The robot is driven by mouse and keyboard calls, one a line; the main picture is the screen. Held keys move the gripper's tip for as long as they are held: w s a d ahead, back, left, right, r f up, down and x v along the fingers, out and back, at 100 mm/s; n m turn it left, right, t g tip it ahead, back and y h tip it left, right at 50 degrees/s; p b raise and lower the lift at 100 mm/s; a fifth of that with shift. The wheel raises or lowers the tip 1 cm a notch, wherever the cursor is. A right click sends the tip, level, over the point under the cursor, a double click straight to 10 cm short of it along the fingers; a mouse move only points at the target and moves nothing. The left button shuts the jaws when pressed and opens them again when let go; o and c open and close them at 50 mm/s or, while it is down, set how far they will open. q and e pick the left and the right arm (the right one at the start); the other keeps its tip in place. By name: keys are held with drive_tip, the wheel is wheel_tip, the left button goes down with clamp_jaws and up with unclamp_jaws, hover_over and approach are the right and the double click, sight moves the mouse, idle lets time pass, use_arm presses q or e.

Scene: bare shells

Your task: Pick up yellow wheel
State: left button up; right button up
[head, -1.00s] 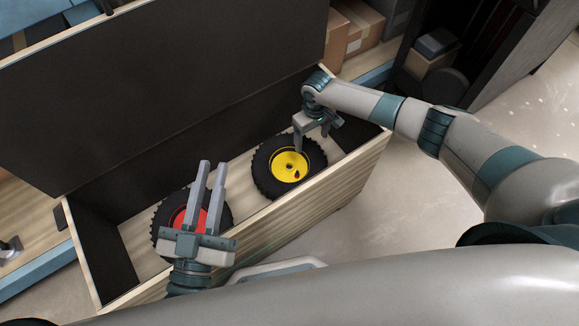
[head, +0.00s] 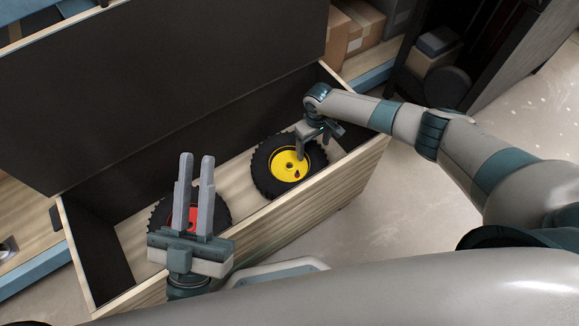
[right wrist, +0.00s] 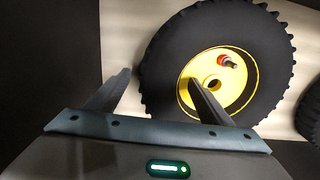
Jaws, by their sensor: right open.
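The yellow wheel (head: 283,166), a black knobbly tyre on a yellow hub, lies flat in the right part of an open wooden box (head: 310,196). My right gripper (head: 312,147) is open at the wheel's right side. In the right wrist view the yellow wheel (right wrist: 243,92) lies beneath the open right gripper (right wrist: 157,77). One finger overlaps the yellow hub; the other is left of the tyre, apart from it. I cannot tell how deep the fingers reach. My left gripper (head: 197,157) is open and empty, in front of the red wheel.
A red-hubbed wheel (head: 222,212) lies in the box's left part, partly hidden by my left gripper. The box's dark lid (head: 170,85) stands raised behind. The box's dark end wall (head: 340,105) is close to my right gripper. Cardboard boxes (head: 362,25) stand behind.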

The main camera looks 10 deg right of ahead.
idle(0.4)
drive_tip(key=shift+a, duration=0.1)
drive_tip(key=c, duration=1.6)
drive_tip(key=shift+c, duration=0.2)
drive_tip(key=shift+r, duration=0.25)
